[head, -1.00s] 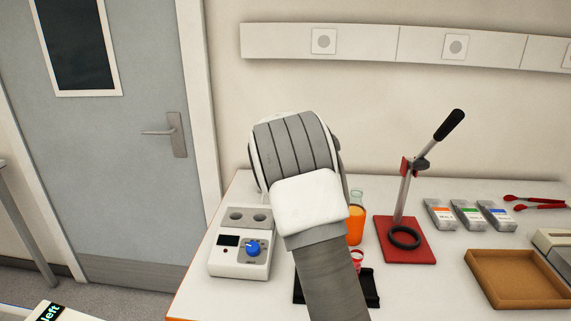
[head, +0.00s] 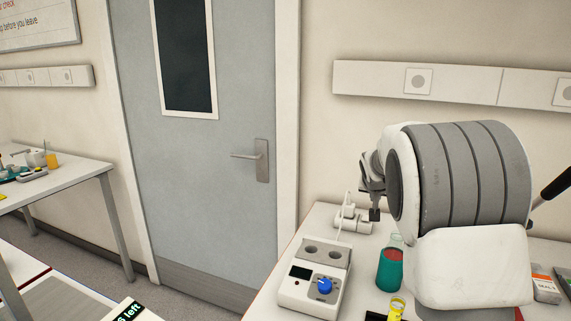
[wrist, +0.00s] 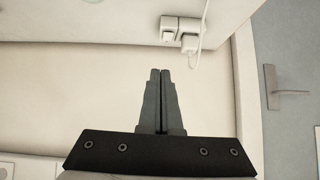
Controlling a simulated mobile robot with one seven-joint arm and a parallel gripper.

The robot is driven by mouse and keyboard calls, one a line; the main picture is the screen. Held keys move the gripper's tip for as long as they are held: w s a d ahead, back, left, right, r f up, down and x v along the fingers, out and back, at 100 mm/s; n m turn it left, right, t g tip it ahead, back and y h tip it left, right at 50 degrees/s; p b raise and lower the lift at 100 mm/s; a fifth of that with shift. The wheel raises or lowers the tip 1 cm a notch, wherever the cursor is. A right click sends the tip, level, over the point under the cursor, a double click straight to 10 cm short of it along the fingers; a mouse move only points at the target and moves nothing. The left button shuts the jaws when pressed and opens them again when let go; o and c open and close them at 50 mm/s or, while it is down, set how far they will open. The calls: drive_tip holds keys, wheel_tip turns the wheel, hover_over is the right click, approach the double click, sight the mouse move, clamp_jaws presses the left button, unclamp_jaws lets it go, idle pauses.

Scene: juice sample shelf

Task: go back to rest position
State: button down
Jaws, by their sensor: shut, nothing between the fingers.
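My gripper (head: 374,208) is raised in front of the wall, above the back of the table and to the left of my white and grey arm. In the wrist view its two dark fingers (wrist: 160,78) lie together with nothing between them. No object hangs from it. Part of the gripper is hidden behind my arm in the head view.
A door (head: 205,150) is left; another table (head: 60,190) is further left.

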drive_tip(key=s+a+r+g+y, duration=0.1)
drive_tip(key=s+a+r, duration=0.15)
drive_tip(key=s, duration=0.35)
drive_tip(key=s+a+r, duration=0.1)
drive_tip(key=s+r, duration=0.2)
drive_tip(key=s, duration=0.4)
drive_tip(key=s+a+f+n+g+y+p, duration=0.1)
drive_tip(key=s+a, duration=0.3)
drive_tip(key=s, duration=1)
drive_tip(key=s+a+f+n+g+y, duration=0.1)
drive_tip(key=s+a+f+n, duration=0.1)
drive_tip(key=s, duration=1.3)
drive_tip(key=shift+s+a+n+p, duration=0.15)
drive_tip(key=shift+a+n+p, duration=0.2)
drive_tip(key=shift+a+n, duration=0.6)
